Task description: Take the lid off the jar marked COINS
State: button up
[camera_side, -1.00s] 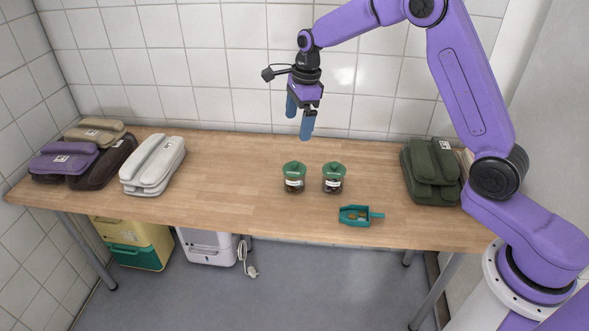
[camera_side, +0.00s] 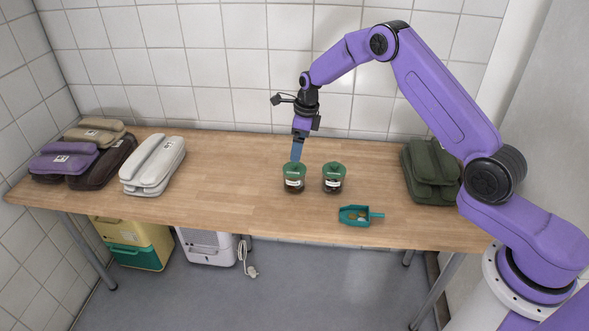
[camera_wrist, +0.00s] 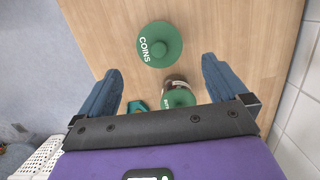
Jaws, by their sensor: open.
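The jar marked COINS (camera_wrist: 160,45) has a round green lid with a knob, and the word is printed on the lid. It is the left of two jars in the side view (camera_side: 294,184), standing upright with its lid on. My gripper (camera_side: 296,159) points down just above that lid. In the wrist view my gripper (camera_wrist: 162,66) is open with nothing held. The lid lies ahead of the gap between the blue fingers. The side view does not show clearly whether a finger touches the lid.
A second green-lidded jar (camera_side: 333,184) stands close on the right; its marking is unreadable. A teal scoop (camera_side: 355,215) lies in front of it. A white case (camera_side: 153,166) and other cases are at left, green cases (camera_side: 432,172) at right.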

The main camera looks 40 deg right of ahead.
aim_at(294, 167)
jog(key=shift+w+a+f, duration=0.15)
jog(key=shift+f, duration=1.1)
jog(key=shift+w+a+f, duration=0.15)
jog(key=shift+a+f, duration=0.05)
jog(key=shift+f, duration=1.1)
jog(key=shift+w+a+f, duration=0.15)
jog(key=shift+f, duration=1.1)
jog(key=c, duration=1)
jog(key=shift+o, duration=0.2)
